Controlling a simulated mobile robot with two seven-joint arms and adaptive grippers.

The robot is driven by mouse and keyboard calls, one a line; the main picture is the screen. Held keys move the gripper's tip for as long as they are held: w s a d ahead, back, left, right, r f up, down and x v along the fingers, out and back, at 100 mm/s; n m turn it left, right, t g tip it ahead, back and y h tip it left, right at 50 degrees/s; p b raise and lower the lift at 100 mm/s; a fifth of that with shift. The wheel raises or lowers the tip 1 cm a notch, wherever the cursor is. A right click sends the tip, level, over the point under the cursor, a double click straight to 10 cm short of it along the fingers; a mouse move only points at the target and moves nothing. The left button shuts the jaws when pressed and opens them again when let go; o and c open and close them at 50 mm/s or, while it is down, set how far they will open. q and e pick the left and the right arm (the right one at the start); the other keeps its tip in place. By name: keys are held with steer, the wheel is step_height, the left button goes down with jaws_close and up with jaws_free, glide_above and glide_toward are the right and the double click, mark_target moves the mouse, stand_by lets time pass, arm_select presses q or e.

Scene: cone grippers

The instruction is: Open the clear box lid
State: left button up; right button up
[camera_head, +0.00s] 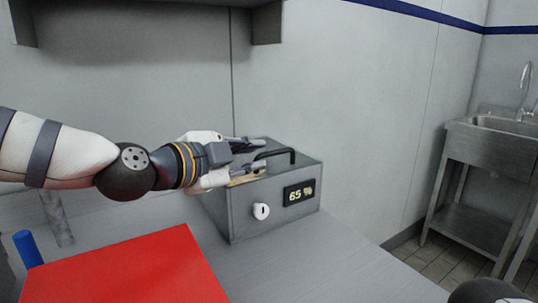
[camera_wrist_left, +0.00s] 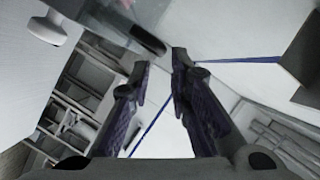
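A grey box (camera_head: 235,222) stands on the metal table against the wall. Its front has a white knob (camera_head: 261,211) and a dark display reading "65 %" (camera_head: 299,193). A black bar handle (camera_head: 281,153) rises from its top; whether the lid is clear is hard to tell. My left gripper (camera_head: 262,156) is over the left part of the top, its fingers pointing at the handle's near-left end. In the left wrist view my left gripper (camera_wrist_left: 160,58) has a gap between its fingers, with the dark handle (camera_wrist_left: 148,40) just beyond the tips. Contact cannot be told. My right gripper is out of view.
A red block or panel (camera_head: 130,272) lies at the table's front left, with a blue cylinder (camera_head: 27,248) beside it. The table (camera_head: 350,262) is clear right of the box. A metal sink stand (camera_head: 490,150) is at the far right. A shelf (camera_head: 130,4) hangs above.

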mark_target(268, 155)
arm_select(q)
steer(key=x, duration=0.6)
steer(key=shift+a+f, duration=0.15)
steer(key=shift+f, duration=0.05)
steer(key=shift+w+d+b, duration=0.3)
steer(key=shift+w, duration=0.2)
jaws_close()
steer(key=shift+r, duration=0.1)
